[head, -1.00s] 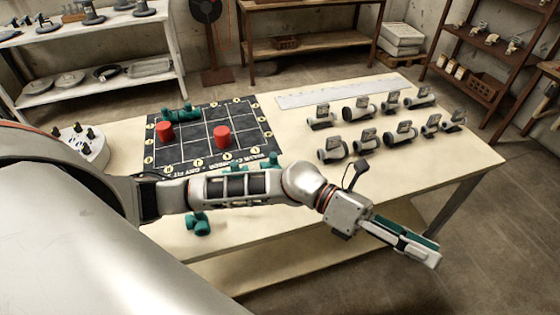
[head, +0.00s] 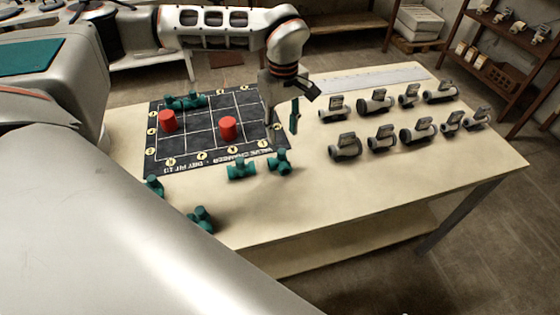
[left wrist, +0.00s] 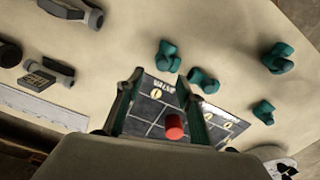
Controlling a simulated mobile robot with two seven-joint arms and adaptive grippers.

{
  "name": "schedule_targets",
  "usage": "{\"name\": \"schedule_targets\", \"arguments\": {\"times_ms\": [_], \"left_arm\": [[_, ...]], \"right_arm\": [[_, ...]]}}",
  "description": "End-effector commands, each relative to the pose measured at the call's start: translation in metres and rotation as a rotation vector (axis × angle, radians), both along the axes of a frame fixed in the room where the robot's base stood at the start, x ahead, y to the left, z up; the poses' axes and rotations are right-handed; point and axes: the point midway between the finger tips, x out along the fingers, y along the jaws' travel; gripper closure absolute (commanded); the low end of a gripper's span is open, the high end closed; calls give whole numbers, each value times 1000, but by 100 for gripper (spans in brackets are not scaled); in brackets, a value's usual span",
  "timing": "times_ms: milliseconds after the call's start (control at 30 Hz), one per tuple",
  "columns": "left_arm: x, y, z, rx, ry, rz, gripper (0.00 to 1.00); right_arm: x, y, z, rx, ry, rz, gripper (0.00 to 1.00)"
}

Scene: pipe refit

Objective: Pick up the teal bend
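Several teal pipe pieces lie on the table. Two sit at the mat's front edge: one (head: 241,170) and one to its right (head: 279,161); they also show in the left wrist view (left wrist: 203,80) (left wrist: 168,56). A small piece (head: 154,186) at the left, partly hidden by my arm, looks most like a bend (left wrist: 263,112), though I cannot be sure. Another piece (head: 201,219) lies near the front edge. A teal assembly (head: 185,101) rests on the mat's far side. My left gripper (head: 283,119) points down above the mat's right edge, fingers apart and empty (left wrist: 160,80).
The dark gridded mat (head: 200,146) carries two red cylinders (head: 228,127) (head: 167,121). Several grey fittings (head: 345,146) stand in rows on the right, before a pale ruler strip (head: 390,79). The table's front right (head: 350,200) is clear.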

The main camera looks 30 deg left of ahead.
Motion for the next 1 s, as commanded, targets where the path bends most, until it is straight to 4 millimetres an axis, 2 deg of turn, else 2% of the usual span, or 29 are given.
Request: {"name": "schedule_targets", "arguments": {"times_ms": [533, 833, 867, 1000], "left_arm": [[-6, -2, -66, -3, 3, 1, 63], [-6, -3, -72, -3, 1, 1, 63], [-6, -3, -72, -3, 1, 1, 66], [-6, -3, -71, -3, 1, 1, 100]], "right_arm": [[0, -1, 3, -2, -1, 0, 60], [0, -1, 3, -2, -1, 0, 60], [0, -1, 3, -2, -1, 0, 60], [0, -1, 3, -2, -1, 0, 60]]}}
